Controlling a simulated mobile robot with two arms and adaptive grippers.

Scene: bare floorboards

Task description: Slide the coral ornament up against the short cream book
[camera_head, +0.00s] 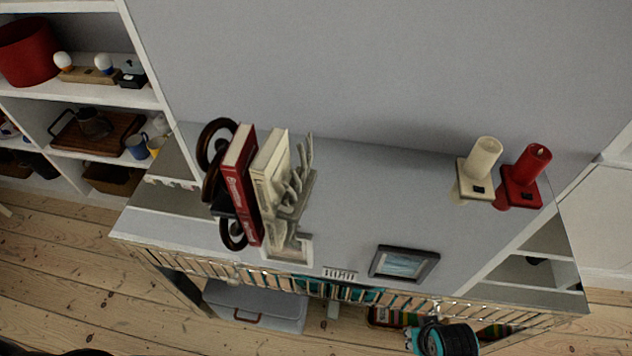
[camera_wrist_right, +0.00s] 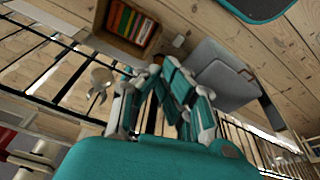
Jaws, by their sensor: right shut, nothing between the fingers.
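The coral ornament (camera_head: 298,190) is pale grey-beige and branched, upright on a pale square base near the front of the cabinet top. It stands just right of the short cream book (camera_head: 268,165) in the head view and overlaps it. I cannot tell whether they touch. The cream book stands upright against a taller red book (camera_head: 240,185). My right gripper (camera_wrist_right: 172,100) is shut and empty in the right wrist view, over the railing side of the cabinet. The head view shows part of my right arm at the lower front edge, well right of the coral. My left gripper is not in view.
A dark ring-shaped bookend (camera_head: 214,150) stands left of the books. The middle top is clear.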

